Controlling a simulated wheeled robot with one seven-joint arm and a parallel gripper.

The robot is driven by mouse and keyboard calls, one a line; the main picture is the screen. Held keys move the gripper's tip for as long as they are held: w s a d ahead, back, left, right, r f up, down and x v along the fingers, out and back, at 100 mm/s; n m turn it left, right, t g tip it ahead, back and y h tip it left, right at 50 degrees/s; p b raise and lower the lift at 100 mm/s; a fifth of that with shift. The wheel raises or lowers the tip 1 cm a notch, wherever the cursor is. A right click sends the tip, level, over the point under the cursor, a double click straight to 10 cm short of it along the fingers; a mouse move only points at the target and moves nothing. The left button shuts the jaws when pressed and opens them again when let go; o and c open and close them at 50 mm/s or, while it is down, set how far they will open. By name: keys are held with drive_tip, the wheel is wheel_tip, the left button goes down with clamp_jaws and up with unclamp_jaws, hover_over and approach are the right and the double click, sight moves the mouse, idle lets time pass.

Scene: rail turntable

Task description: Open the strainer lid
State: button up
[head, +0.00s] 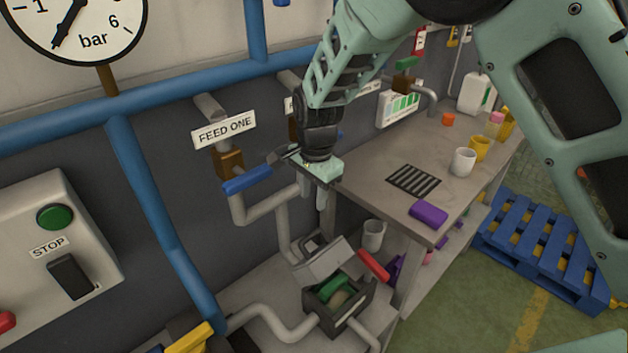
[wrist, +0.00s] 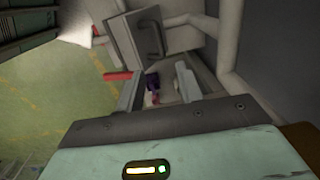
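The strainer is a dark box (head: 354,312) on the low ledge in the head view. Its grey lid (head: 323,262) stands tilted up at the back, and the box's mouth shows, with a green thing (head: 334,287) inside. The lid has a bar handle (head: 309,243). The lid (wrist: 122,35) and its dark handle (wrist: 150,40) also show near the top of the wrist view. My gripper (head: 315,200) points down above the strainer, clear of the lid. In the wrist view its two fingers (wrist: 158,85) stand apart with nothing held between them.
Grey pipes (head: 268,320) run beside the strainer. A blue valve handle (head: 246,180) is left of my gripper under the FEED ONE sign (head: 224,130). A workbench (head: 375,165) with a purple block (head: 428,213) is to the right. A grey mug (head: 373,235) stands below the bench.

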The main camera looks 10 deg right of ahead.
wheel_tip(320, 180, up, 5)
drive_tip(key=shift+s+d+f+b, duration=0.1)
drive_tip(key=shift+b, duration=0.2)
drive_tip(key=shift+c, duration=0.4)
